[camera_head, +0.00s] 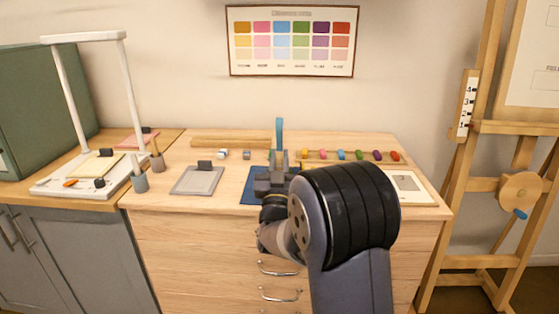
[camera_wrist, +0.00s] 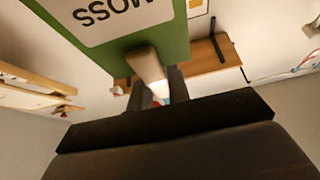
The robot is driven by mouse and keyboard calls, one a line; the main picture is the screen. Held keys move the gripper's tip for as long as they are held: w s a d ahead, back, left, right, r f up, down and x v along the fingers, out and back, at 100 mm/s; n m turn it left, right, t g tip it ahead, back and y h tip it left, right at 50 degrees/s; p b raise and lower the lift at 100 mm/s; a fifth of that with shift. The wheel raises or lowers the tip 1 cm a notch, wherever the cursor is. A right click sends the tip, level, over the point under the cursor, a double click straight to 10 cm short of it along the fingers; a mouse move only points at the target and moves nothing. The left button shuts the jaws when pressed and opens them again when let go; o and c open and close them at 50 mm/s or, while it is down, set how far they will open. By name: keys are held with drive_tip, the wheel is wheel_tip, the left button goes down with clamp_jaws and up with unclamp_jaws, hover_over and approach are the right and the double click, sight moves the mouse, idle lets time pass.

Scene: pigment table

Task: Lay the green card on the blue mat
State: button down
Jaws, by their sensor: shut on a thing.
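The green card (camera_wrist: 172,42) fills the top of the wrist view, with a pale label reading "MOSS" upside down. My gripper (camera_wrist: 160,88) is shut on a pale tan piece at the card's lower edge, and the card is held up off the table. In the head view my gripper (camera_head: 279,160) is over the tabletop, partly hidden behind my arm. A narrow blue-teal upright strip rises above it; I cannot tell whether this is the card edge-on. The blue mat (camera_head: 250,190) lies on the wooden table, mostly covered from view by my arm.
A grey tray (camera_head: 190,187) with a dark tag lies left of the blue mat. Brush pots (camera_head: 140,183) stand farther left. Several coloured pieces sit in a wooden rack (camera_head: 315,157) behind. A white-framed sheet (camera_head: 412,190) lies right. An easel (camera_head: 480,130) stands beyond the table.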

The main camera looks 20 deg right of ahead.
sight(279, 151)
drive_tip(key=c, duration=1.3)
unclamp_jaws()
drive_tip(key=shift+c, duration=0.2)
drive_tip(key=shift+r, duration=0.1)
drive_tip(key=b+v, duration=0.1)
drive_tip(key=v, duration=1.1)
drive_tip(key=shift+b, duration=0.3)
drive_tip(key=p+x, duration=0.1)
drive_tip(key=x, duration=1.1)
drive_tip(key=shift+w+d+p, duration=0.1)
drive_tip(key=shift+w+p, duration=0.05)
drive_tip(key=shift+p, duration=0.25)
drive_tip(key=shift+r+p, duration=0.3)
drive_tip(key=shift+r, duration=1.45)
